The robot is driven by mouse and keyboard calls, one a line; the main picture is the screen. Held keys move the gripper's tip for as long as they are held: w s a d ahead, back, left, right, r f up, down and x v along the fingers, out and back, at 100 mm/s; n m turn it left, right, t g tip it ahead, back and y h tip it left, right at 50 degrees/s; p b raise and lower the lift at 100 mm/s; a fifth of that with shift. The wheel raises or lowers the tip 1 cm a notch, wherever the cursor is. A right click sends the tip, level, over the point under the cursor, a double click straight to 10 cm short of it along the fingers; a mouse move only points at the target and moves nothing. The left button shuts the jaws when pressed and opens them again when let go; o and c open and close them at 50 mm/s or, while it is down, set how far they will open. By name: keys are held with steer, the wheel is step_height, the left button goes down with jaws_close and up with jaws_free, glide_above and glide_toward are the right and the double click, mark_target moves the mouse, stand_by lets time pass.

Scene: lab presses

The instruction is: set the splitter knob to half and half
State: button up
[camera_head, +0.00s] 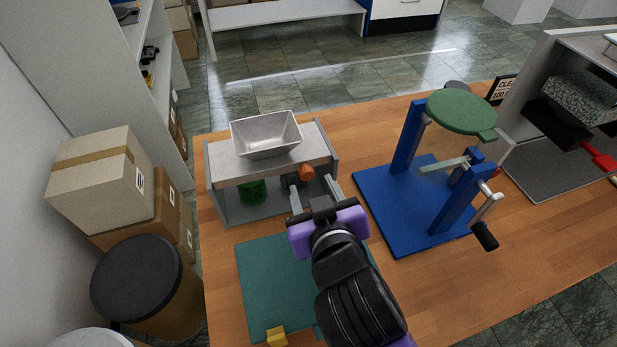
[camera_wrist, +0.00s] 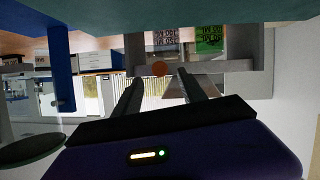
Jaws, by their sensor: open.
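The splitter (camera_head: 275,168) is a grey frame on the wooden table, with a white hopper (camera_head: 266,135) on top. Its orange knob (camera_head: 306,172) sits on the right part of the front face; its setting cannot be read. A green container (camera_head: 252,191) stands underneath at left, and a dark one (camera_head: 290,182) is partly hidden near the knob. My gripper (camera_head: 314,191) is open and empty, just in front of the knob. In the wrist view the knob (camera_wrist: 160,68) appears between and just beyond the fingertips (camera_wrist: 160,78), with no contact visible.
A teal mat (camera_head: 262,275) with a yellow block (camera_head: 276,337) lies in front of the splitter. A blue press stand (camera_head: 385,210) with a green disc and black-ended crank stands to the right. A grey machine (camera_head: 540,160) with a red handle is farther right. Boxes (camera_head: 102,178) stand left of the table.

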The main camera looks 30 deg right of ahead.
mark_target(307, 176)
steer(key=x, duration=0.5)
steer(key=shift+s, duration=0.1)
jaws_close()
stand_by(1.3)
